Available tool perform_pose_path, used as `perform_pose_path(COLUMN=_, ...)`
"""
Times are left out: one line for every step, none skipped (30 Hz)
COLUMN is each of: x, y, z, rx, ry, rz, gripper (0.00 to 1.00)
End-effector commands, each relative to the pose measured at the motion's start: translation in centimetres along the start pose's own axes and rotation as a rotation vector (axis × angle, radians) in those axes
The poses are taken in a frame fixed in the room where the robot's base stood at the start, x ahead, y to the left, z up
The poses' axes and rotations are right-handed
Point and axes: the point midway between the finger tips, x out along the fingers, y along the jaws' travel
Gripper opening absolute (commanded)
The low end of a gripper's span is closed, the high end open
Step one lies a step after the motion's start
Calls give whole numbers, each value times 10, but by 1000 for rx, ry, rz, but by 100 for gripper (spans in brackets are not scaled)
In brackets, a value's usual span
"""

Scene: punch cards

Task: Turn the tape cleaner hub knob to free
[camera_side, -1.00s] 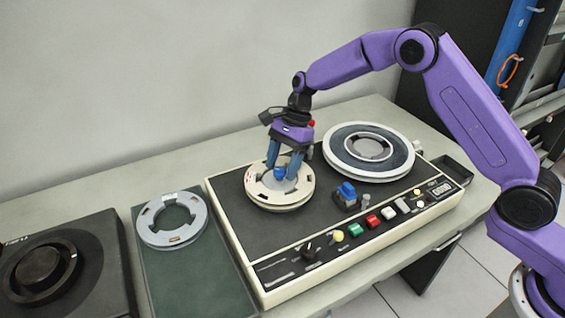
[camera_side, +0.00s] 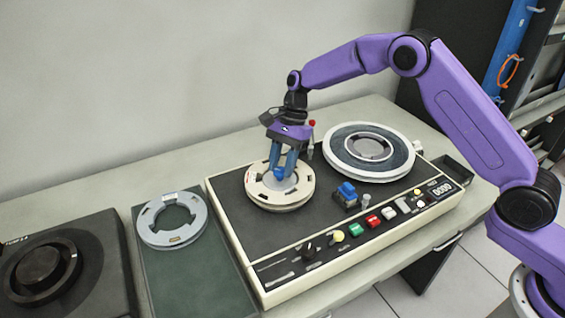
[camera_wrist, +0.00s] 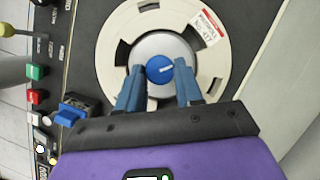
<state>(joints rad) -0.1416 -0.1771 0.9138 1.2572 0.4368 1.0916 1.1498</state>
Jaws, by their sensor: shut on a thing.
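The blue hub knob (camera_side: 279,173) sits at the centre of the cream reel (camera_side: 262,200) on the left side of the tape cleaner (camera_side: 230,215). In the wrist view the knob (camera_wrist: 160,70) shows a white pointer line aimed to the right, on a grey round hub (camera_wrist: 153,46). My gripper (camera_side: 282,171) points down over the hub and is shut on the knob, one blue finger on each side. The fingers (camera_wrist: 160,72) also show in the wrist view. Any position labels for the knob are not readable.
A larger white-rimmed reel (camera_side: 407,158) is at the right of the deck. Coloured buttons (camera_side: 373,221) line the front panel. A loose grey ring (camera_side: 155,237) lies on the green mat (camera_side: 190,285) at left.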

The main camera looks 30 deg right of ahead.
Motion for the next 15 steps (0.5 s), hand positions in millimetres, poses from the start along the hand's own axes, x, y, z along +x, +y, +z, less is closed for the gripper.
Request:
perform_pose_path(x=0, y=-1, z=0, rx=-36, ry=0, rz=15, gripper=5)
perform_pose_path(x=0, y=-1, z=0, rx=-60, ry=0, rz=24, gripper=5)
perform_pose_path(x=0, y=-2, z=0, rx=-93, ry=0, rz=39, gripper=5)
perform_pose_path(x=0, y=-2, z=0, rx=-119, ry=0, rz=48, gripper=5)
perform_pose_path(x=0, y=-2, z=0, rx=-145, ry=0, rz=60, gripper=5)
perform_pose_path(x=0, y=-2, z=0, rx=-180, ry=-1, rz=75, gripper=5)
perform_pose_path(x=0, y=-3, z=0, rx=-207, ry=0, rz=85, gripper=5)
perform_pose_path(x=0, y=-3, z=0, rx=-234, ry=0, rz=97, gripper=5)
perform_pose_path(x=0, y=-4, z=0, rx=-269, ry=0, rz=111, gripper=5)
perform_pose_path(x=0, y=-4, z=0, rx=-295, ry=-1, rz=122, gripper=5)
perform_pose_path(x=0, y=-4, z=0, rx=-321, ry=0, rz=133, gripper=5)
perform_pose_path(x=0, y=-4, z=1, rx=-357, ry=1, rz=147, gripper=5)
perform_pose_path(x=0, y=-4, z=1, rx=-384, ry=0, rz=159, gripper=5)
perform_pose_path(x=0, y=-5, z=1, rx=-410, ry=0, rz=169, gripper=5)
perform_pose_path(x=0, y=-5, z=1, rx=-445, ry=0, rz=184, gripper=5)
